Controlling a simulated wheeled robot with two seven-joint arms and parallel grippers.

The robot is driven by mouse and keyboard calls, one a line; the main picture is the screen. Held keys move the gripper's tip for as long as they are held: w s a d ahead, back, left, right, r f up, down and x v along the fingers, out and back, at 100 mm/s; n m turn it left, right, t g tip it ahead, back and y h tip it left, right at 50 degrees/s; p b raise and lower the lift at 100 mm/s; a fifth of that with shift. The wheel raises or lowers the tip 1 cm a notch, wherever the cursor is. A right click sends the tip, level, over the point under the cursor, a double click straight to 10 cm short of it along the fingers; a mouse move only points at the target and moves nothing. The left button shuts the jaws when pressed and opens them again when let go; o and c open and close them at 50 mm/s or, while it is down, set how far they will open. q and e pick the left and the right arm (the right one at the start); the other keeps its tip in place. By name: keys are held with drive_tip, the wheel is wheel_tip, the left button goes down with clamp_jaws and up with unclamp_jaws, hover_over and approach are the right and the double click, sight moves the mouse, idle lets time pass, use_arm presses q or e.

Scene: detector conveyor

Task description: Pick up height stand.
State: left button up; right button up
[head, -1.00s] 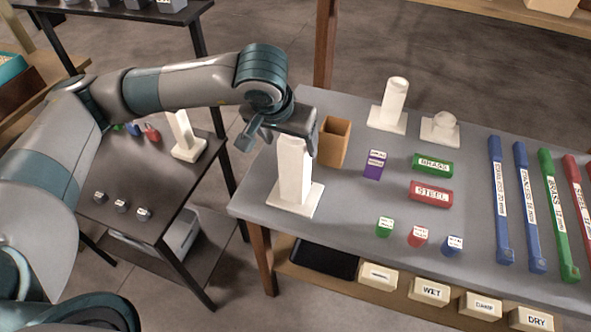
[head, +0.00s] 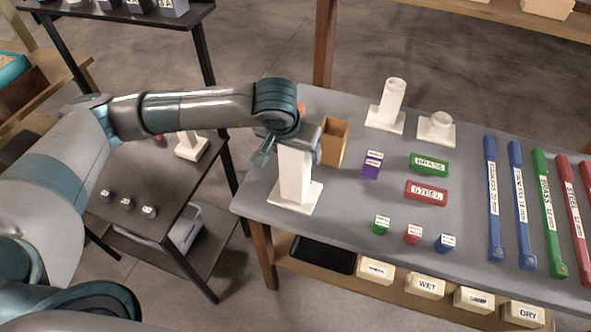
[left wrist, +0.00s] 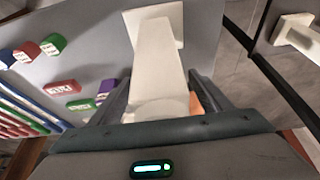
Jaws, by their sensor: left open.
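A white height stand (head: 294,178) with a tall post on a square base stands upright at the left end of the grey table. It also shows in the left wrist view (left wrist: 160,58), its base toward the top edge. My left gripper (head: 289,152) is open at the upper part of the post. In the left wrist view the open fingers (left wrist: 161,88) lie on either side of the post; contact cannot be told. The gripper hides the post's top in the head view. My right gripper is not in view.
An open brown box (head: 334,141) stands just right of the gripper. Behind are a white cylinder stand (head: 392,103) and a short white stand (head: 436,128). Small blocks and long coloured bars lie to the right. Another white stand (head: 190,145) is on the dark side table.

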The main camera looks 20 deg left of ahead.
use_arm(q)
clamp_jaws()
drive_tip(key=shift+r, duration=0.2)
idle(0.3)
drive_tip(key=shift+w+r+b, duration=0.1)
drive_tip(key=shift+r+b, duration=1.35)
drive_tip(key=shift+r, duration=0.3)
drive_tip(key=s+d+r+b, duration=0.5)
drive_tip(key=s+d+r, duration=0.1)
drive_tip(key=d, duration=0.3)
drive_tip(key=shift+s+d+r, duration=0.3)
drive_tip(key=shift+d+r, duration=0.1)
drive_tip(key=shift+r, duration=0.2)
